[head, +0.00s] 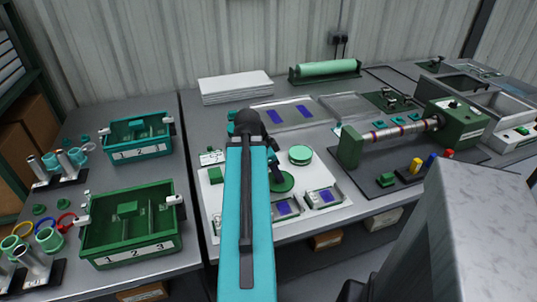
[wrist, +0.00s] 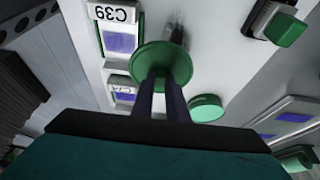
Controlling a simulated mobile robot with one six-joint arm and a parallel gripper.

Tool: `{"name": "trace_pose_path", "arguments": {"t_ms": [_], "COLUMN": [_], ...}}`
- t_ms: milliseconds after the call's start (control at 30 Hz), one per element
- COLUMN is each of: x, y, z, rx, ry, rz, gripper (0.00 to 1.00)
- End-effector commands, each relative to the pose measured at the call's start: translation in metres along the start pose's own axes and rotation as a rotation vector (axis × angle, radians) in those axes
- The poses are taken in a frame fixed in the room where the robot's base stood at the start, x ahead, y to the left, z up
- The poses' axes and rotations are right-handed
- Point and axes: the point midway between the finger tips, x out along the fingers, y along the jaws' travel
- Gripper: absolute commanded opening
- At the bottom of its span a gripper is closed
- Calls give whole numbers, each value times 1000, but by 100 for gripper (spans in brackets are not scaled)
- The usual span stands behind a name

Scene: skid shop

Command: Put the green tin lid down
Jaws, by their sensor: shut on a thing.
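My gripper (wrist: 160,85) is shut on a dark green round lid (wrist: 160,60), which sits across the fingertips in the wrist view. In the head view the lid (head: 284,182) shows just right of my arm, over the white board (head: 232,231); whether it touches the board I cannot tell. My arm hides the fingers there. A lighter green round tin or lid (head: 300,154) stands on the board behind it, and it also shows in the wrist view (wrist: 206,107), apart from the held lid.
Two small trays with purple pads (head: 287,208) (head: 324,197) lie at the board's front edge. A green-ended roller machine (head: 440,124) stands to the right. Green bins (head: 128,251) stand on the left bench. A paper stack (head: 235,87) and a green roll (head: 326,69) lie behind.

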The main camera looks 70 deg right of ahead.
Motion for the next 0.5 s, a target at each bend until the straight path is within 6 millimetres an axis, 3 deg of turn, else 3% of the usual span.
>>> {"name": "trace_pose_path", "arguments": {"t_ms": [500], "x": [-2], "y": [-12], "z": [-2], "rx": [0], "ry": [-1], "rz": [1], "gripper": [0]}}
